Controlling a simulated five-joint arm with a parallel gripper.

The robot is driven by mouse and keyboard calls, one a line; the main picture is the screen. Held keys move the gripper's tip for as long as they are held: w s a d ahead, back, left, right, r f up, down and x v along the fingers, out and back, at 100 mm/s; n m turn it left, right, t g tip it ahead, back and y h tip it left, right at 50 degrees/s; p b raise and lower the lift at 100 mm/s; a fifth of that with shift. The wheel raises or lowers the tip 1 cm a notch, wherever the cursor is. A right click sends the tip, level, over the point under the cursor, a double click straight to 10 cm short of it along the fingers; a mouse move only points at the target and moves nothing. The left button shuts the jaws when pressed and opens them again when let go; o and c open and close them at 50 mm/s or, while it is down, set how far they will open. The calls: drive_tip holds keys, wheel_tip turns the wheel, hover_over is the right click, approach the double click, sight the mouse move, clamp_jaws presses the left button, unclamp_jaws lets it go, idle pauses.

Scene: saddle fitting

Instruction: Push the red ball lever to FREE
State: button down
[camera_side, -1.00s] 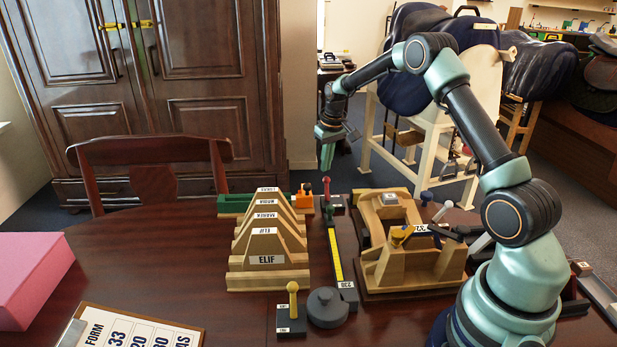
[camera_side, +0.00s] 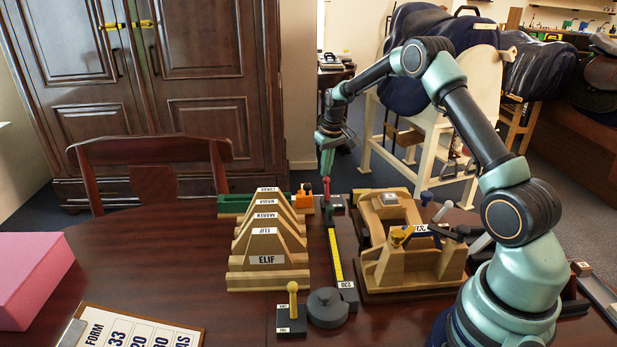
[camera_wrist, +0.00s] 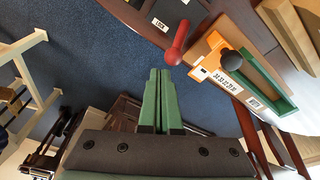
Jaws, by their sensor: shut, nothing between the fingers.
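The red ball lever (camera_side: 326,187) stands on a small dark base (camera_side: 334,206) at the far edge of the table, right of the wooden stand. My gripper (camera_side: 326,172) is shut and empty, just above the lever in the side view. In the wrist view my green fingertips (camera_wrist: 159,72) are close together, a little left of and below the lever's ball end. I cannot tell whether they touch it.
An orange block with a black knob (camera_wrist: 230,60) and a green channel (camera_side: 236,204) lie left of the lever. A wooden ridged stand labelled ELIF (camera_side: 266,258), a yellow ruler (camera_side: 337,262) and a wooden fixture (camera_side: 412,268) fill the table nearer. Beyond the edge is open floor.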

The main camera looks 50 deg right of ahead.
sight(327, 179)
drive_tip(key=shift+f, duration=0.8)
drive_tip(key=shift+s+a, duration=0.15)
idle(0.5)
drive_tip(key=shift+s+a+f, duration=0.15)
drive_tip(key=shift+s+a, duration=0.6)
drive_tip(key=shift+s, duration=0.05)
drive_tip(key=shift+s+a, duration=0.6)
drive_tip(key=shift+a, duration=0.05)
drive_tip(key=shift+w+d, duration=0.45)
drive_tip(key=shift+r, duration=3.7)
